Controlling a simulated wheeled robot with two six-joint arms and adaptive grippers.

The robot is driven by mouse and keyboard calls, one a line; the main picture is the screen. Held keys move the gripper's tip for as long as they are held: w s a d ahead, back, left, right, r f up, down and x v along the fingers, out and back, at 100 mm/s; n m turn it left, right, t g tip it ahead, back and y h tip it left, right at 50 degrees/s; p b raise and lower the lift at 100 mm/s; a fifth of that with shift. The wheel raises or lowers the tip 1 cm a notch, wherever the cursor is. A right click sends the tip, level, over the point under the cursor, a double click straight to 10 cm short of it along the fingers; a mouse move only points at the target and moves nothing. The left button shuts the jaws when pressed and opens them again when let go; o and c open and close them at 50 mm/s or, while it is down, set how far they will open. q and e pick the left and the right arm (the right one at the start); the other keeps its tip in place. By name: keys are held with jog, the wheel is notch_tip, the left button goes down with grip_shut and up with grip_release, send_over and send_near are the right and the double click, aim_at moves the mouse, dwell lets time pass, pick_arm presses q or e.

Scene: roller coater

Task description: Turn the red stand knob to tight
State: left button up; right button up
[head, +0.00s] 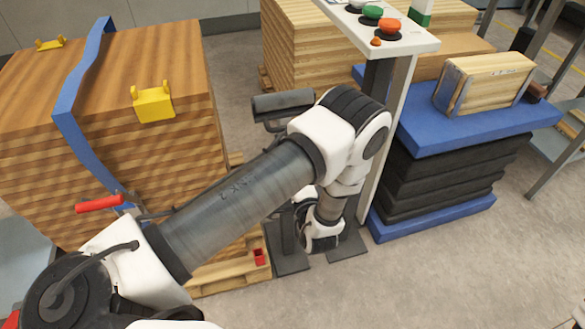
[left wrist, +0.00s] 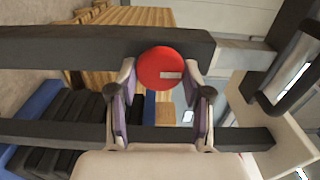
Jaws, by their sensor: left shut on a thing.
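The red stand knob (left wrist: 160,68) is a round red disc with a pale pointer mark running from its middle to the right. It sits against a dark bar in the left wrist view. My left gripper (left wrist: 160,80) has one finger at each side of the knob and is shut on it. In the head view my left arm reaches across the middle and bends down beside a pale control stand (head: 384,140). The arm hides the fingertips and the knob there. My right gripper is not in view.
Dark foot plates (head: 346,247) lie on the floor below my wrist. A strapped wood stack (head: 175,60) stands on a pallet at left. A blue-topped stack (head: 420,135) carries a wooden block (head: 490,83) at right. The floor at lower right is mostly clear.

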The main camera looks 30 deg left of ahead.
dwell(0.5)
pick_arm(q)
jog(key=o, duration=1.1)
